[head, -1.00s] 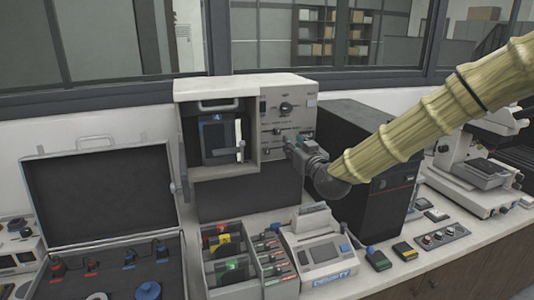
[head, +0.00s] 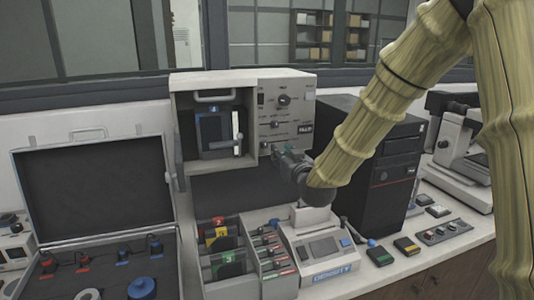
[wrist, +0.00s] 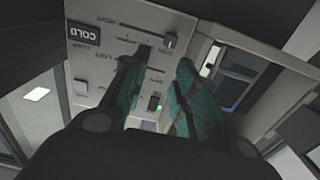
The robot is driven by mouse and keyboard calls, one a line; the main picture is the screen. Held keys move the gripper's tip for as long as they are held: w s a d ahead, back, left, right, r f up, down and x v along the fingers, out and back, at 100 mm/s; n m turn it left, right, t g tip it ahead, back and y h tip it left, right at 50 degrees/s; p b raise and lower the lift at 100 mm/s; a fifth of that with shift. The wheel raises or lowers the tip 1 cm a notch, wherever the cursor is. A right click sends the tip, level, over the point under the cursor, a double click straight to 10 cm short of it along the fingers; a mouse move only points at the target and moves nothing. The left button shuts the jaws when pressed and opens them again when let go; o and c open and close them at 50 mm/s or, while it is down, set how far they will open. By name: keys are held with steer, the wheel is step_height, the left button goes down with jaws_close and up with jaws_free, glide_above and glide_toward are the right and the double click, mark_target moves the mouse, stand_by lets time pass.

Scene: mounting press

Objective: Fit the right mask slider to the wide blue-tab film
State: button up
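The film (head: 216,130) with a blue tab stands in the open chamber of the press (head: 230,82). A bright white strip shows at its right edge. In the wrist view the film (wrist: 231,88) is at the right. The slot marked RIGHT, with its slider knob (wrist: 169,40), is on the panel near the top, beyond my fingers. A second slot, apparently LEFT, sits beside it, its knob partly hidden by a finger. My gripper (head: 281,153) is at the lower part of the panel. In the wrist view my gripper (wrist: 162,75) is open, its teal-padded fingers apart, with nothing held.
The chamber's open door (head: 170,135) hangs at its left. An open case (head: 95,195) lies left. Free counter is narrow at the front right.

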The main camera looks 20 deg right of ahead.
mark_target(266, 145)
steer(key=shift+w+a+f+p, duration=0.2)
steer(key=shift+w+a+f, duration=0.1)
steer(key=shift+w, duration=1.55)
steer(key=shift+w+a+f+p, duration=0.2)
steer(key=shift+w+a+p, duration=0.05)
steer(key=shift+w, duration=1.6)
steer(key=shift+w+a+f+p, duration=0.2)
steer(key=shift+w+a+f, duration=0.1)
steer(key=shift+w, duration=1.55)
jaws_close()
